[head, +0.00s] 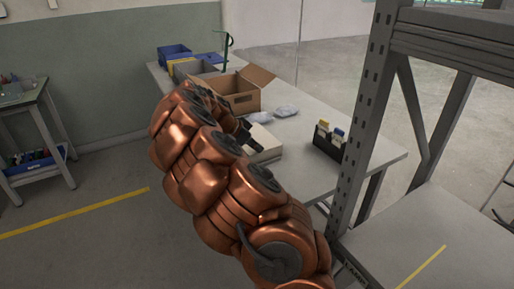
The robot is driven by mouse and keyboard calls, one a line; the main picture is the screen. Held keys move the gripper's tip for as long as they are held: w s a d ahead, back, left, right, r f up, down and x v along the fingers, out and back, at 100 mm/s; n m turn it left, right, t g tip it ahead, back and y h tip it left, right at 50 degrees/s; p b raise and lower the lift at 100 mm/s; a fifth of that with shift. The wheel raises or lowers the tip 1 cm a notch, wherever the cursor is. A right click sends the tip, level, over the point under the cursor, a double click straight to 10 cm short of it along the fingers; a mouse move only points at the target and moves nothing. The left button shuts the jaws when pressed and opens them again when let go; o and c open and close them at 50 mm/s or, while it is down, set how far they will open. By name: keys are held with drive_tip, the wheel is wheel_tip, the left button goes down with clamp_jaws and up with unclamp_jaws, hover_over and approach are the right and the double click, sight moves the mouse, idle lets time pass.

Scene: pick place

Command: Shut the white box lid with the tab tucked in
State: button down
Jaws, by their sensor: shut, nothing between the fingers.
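The white box (269,143) lies on the near side of the white table, in the middle of the head view. My copper arm and dark gripper hide its left part. It looks low and flat from here; I cannot tell how its lid or tab sits. My gripper (259,149) points down at the box from the left, over or against its top. The fingers look close together with nothing between them. Whether they touch the lid cannot be told.
An open cardboard box (244,103) stands behind the white box, with clear plastic packs (287,111) beside it. A black holder (328,147) with bottles stands to the right. Blue bins (173,52) are at the far end. A grey metal rack (362,110) rises at the right.

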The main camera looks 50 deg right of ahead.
drive_tip(key=shift+w+r, duration=0.1)
drive_tip(key=shift+r, duration=0.5)
drive_tip(key=r, duration=0.3)
drive_tip(key=shift+w+a+r, duration=0.1)
drive_tip(key=shift+a+r, duration=0.25)
drive_tip(key=v, duration=0.9)
drive_tip(key=shift+a, duration=0.25)
drive_tip(key=shift+f, duration=0.15)
